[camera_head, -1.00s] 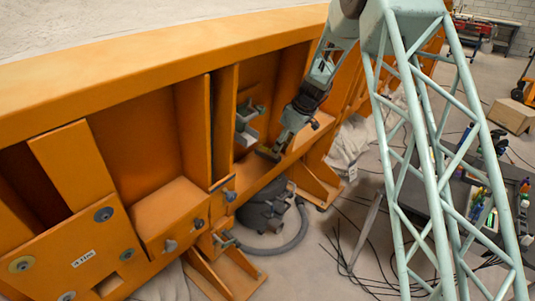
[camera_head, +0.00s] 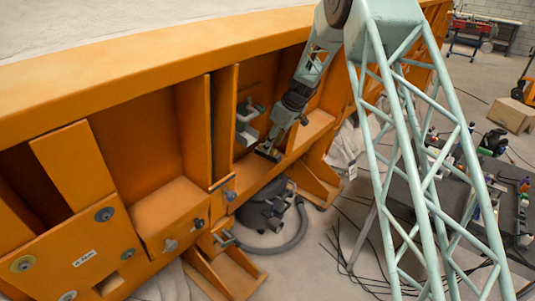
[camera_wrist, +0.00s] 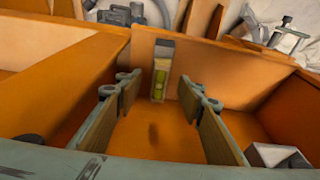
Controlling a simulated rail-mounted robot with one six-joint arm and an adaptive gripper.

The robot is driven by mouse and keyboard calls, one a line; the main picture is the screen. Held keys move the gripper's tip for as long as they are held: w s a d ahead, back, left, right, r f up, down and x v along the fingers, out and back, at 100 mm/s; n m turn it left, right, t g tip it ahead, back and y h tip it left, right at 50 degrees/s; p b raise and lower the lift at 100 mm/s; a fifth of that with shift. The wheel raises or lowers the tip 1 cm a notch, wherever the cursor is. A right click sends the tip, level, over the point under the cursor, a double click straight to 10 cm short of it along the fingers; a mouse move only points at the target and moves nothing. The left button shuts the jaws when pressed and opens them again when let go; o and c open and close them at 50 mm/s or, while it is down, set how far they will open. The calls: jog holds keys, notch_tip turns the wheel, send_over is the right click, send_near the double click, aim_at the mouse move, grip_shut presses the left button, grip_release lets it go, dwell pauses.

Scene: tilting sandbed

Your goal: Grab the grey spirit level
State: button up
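The spirit level (camera_wrist: 161,70) is a narrow grey bar with a yellow-green vial. In the wrist view it appears upright by the orange ledge's far edge, centred beyond my fingers. In the head view it is a small dark piece (camera_head: 268,153) on the ledge, just below my gripper (camera_head: 275,139). My gripper is open in the wrist view, one finger on each side of the level's line. Bare orange floor shows between the fingers, and I see no contact. The level's lower end looks uncovered.
Orange ribs (camera_head: 224,120) wall in the compartment. A grey metal bracket (camera_head: 245,128) stands beside my gripper; a grey block (camera_wrist: 280,157) shows at the wrist view's lower right. A dark vacuum cleaner (camera_head: 265,210) with a hose stands on the floor below.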

jog(key=shift+x, duration=2.5)
jog(key=shift+c, duration=0.2)
jog(key=c, duration=1)
jog(key=shift+r, duration=0.1)
jog(key=shift+r, duration=1.5)
jog(key=shift+s+r, duration=0.2)
jog(key=s, duration=0.5)
jog(key=s+a+r+b, duration=0.1)
jog(key=s, duration=0.4)
jog(key=s+a, duration=0.1)
jog(key=s, duration=0.4)
jog(key=shift+s+r+b, duration=0.2)
jog(key=shift+s+b, duration=0.1)
